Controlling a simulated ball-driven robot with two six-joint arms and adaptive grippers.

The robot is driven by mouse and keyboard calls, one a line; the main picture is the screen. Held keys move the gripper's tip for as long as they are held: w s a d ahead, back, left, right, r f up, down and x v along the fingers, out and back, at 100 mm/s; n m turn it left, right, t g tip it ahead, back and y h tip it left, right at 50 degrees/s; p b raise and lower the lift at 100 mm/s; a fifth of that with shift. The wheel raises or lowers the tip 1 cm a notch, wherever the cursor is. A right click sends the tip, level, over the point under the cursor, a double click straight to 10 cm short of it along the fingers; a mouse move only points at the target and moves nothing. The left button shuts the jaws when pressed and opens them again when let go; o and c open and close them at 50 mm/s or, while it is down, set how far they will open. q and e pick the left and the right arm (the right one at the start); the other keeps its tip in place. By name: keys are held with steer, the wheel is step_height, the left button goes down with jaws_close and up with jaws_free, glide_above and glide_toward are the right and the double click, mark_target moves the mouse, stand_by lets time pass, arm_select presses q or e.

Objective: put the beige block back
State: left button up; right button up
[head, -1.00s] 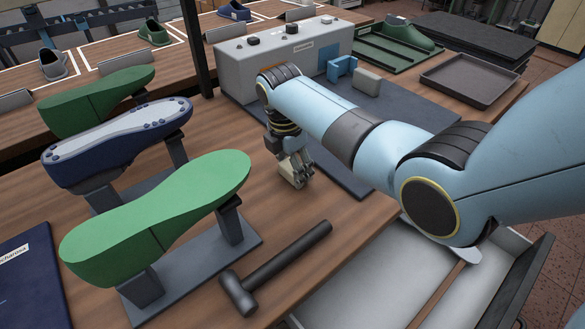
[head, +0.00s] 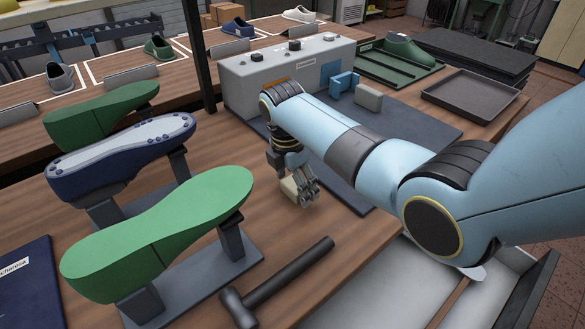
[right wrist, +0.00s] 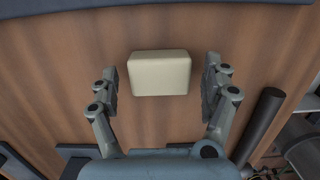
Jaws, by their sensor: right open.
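The beige block (head: 289,188) lies on the wooden table, partly hidden by my right gripper (head: 300,190) in the head view. In the right wrist view the whole top of the block (right wrist: 160,73) shows. It sits between the two spread fingers of my right gripper (right wrist: 163,88), with a gap on each side. The gripper is open and points down at the block. My left gripper is in neither view.
A dark mat (head: 415,120) bears a grey machine (head: 240,85), a blue fixture (head: 342,80) and a grey-beige block (head: 368,97). A tray (head: 475,90) is at right.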

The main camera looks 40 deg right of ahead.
mark_target(289, 187)
step_height(289, 187, up, 11)
steer(key=a, duration=0.1)
steer(key=shift+a+r+p, duration=0.2)
steer(key=shift+p, duration=0.15)
stand_by(0.3)
